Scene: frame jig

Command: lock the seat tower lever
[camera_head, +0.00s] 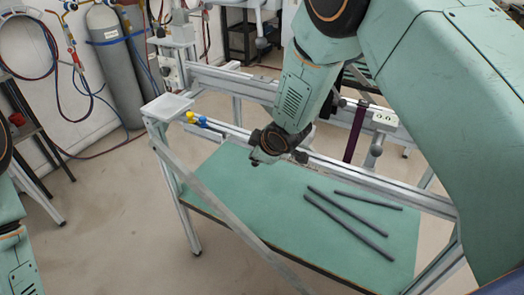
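The frame jig's metal rail (330,165) runs across the middle above a green-topped table. A grey upright fixture (173,62) stands at the far left end of the back rail, with small fittings on it. Another upright post (374,150) stands at the right, below a small numeric display. I cannot tell which upright is the seat tower, and no lever stands out clearly. My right arm comes down from the upper right. Its wrist end (266,158) is above the table, by the front of the rail; its fingers are not clear. My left gripper is out of view; only arm parts show at the left edge.
Several dark tubes (346,224) lie on the green tabletop (250,205). A white tray (167,107) sits on the table frame's left corner, near yellow and blue knobs (196,119). Grey gas cylinders (112,65) and hoses stand at the back left.

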